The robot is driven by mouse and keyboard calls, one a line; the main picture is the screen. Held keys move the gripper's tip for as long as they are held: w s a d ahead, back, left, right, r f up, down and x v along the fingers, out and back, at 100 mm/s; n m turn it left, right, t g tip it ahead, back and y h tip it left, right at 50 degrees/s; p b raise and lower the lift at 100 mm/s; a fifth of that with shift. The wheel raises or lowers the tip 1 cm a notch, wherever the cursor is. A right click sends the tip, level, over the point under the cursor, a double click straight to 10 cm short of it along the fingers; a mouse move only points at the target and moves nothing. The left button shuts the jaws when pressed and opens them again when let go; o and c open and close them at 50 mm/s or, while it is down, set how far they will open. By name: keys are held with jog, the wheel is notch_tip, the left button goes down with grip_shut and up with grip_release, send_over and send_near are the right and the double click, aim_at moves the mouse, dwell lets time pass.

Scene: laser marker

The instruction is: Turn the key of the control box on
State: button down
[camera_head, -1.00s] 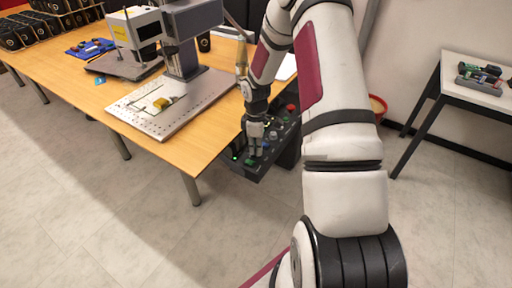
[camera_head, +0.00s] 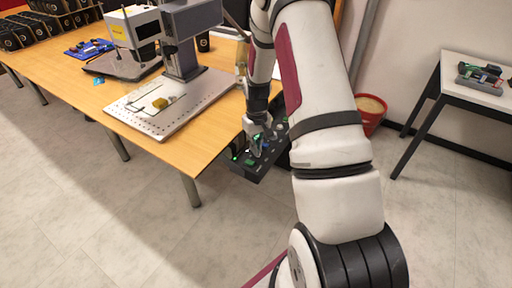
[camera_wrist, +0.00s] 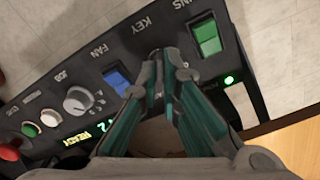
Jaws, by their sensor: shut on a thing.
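The dark control box (camera_head: 251,169) hangs at the table's right end, partly behind my arm. It fills the wrist view (camera_wrist: 140,42), with its KEY label beside the fingertips. My gripper (camera_wrist: 168,66) is shut at the KEY position, between the blue FAN rocker (camera_wrist: 117,80) and the green mains rocker (camera_wrist: 206,36). The key itself is hidden between the fingertips, so its angle cannot be seen. In the head view my gripper (camera_head: 257,148) points down at the panel.
A white knob (camera_wrist: 77,100), small buttons and a red button (camera_wrist: 9,149) share the panel. The wooden table (camera_head: 195,143) with the laser machine (camera_head: 181,53) is at left. A red bucket (camera_head: 370,122) and a side table (camera_head: 476,92) stand at right.

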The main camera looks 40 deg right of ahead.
jog(key=shift+m, duration=1.5)
jog(key=c, duration=1.8)
grip_release()
notch_tip(320, 180, up, 12)
jog(key=shift+r, duration=0.1)
